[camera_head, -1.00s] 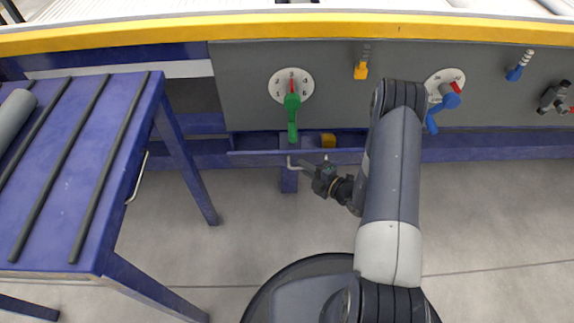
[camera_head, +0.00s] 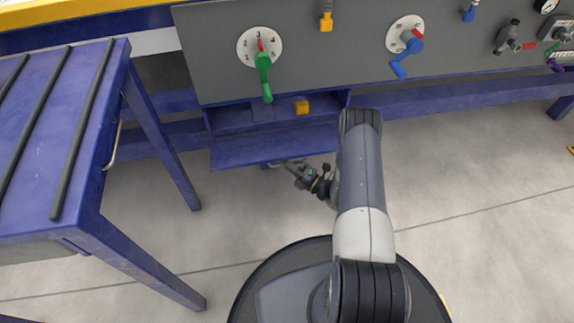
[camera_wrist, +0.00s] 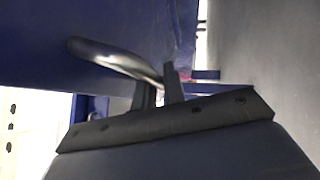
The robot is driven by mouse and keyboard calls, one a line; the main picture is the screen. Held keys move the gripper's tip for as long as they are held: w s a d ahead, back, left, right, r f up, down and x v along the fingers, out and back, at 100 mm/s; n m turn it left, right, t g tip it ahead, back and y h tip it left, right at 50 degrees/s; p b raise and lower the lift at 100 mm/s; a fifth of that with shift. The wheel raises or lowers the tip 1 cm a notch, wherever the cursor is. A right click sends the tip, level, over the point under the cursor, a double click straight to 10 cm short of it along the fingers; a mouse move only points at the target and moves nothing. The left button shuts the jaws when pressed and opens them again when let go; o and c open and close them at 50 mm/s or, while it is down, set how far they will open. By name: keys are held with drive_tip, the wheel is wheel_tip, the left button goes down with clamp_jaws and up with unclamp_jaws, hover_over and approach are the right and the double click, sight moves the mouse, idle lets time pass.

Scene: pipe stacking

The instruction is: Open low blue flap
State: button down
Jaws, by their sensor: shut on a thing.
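The low blue flap (camera_head: 270,147) hangs below the grey panel and is tilted outward, showing a blue compartment (camera_head: 232,122) behind it with a yellow block (camera_head: 302,107) inside. My gripper (camera_head: 284,165) is at the flap's lower front edge. In the wrist view my gripper (camera_wrist: 160,88) is shut on a curved metal handle (camera_wrist: 105,55), whose end passes between the fingers. The handle is attached to a blue surface that fills the upper left of that view. In the head view the handle is mostly hidden by the flap and the gripper.
A blue table (camera_head: 60,130) with dark rails stands on the left, its leg close to the flap. The grey panel (camera_head: 340,60) above carries a green lever (camera_head: 264,78), a blue lever (camera_head: 405,55) and other fittings. The floor right of my arm is clear.

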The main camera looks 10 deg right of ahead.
drive_tip(key=shift+w+f+n+t+y, duration=0.15)
drive_tip(key=shift+f+n+y, duration=0.25)
drive_tip(key=shift+f+n, duration=0.2)
drive_tip(key=shift+w+f+n+t+y, duration=0.15)
drive_tip(key=shift+f+n+y, duration=0.3)
drive_tip(key=shift+f, duration=0.25)
drive_tip(key=shift+s, duration=0.1)
drive_tip(key=c, duration=1.5)
unclamp_jaws()
drive_tip(key=shift+d, duration=0.1)
drive_tip(key=p+v, duration=0.1)
drive_tip(key=v, duration=0.9)
drive_tip(key=shift+s+d+f+p, duration=0.15)
drive_tip(key=shift+s+d+p, duration=0.05)
drive_tip(key=shift+p, duration=0.2)
drive_tip(key=b+x, duration=0.1)
drive_tip(key=x, duration=0.9)
drive_tip(key=shift+b, duration=0.3)
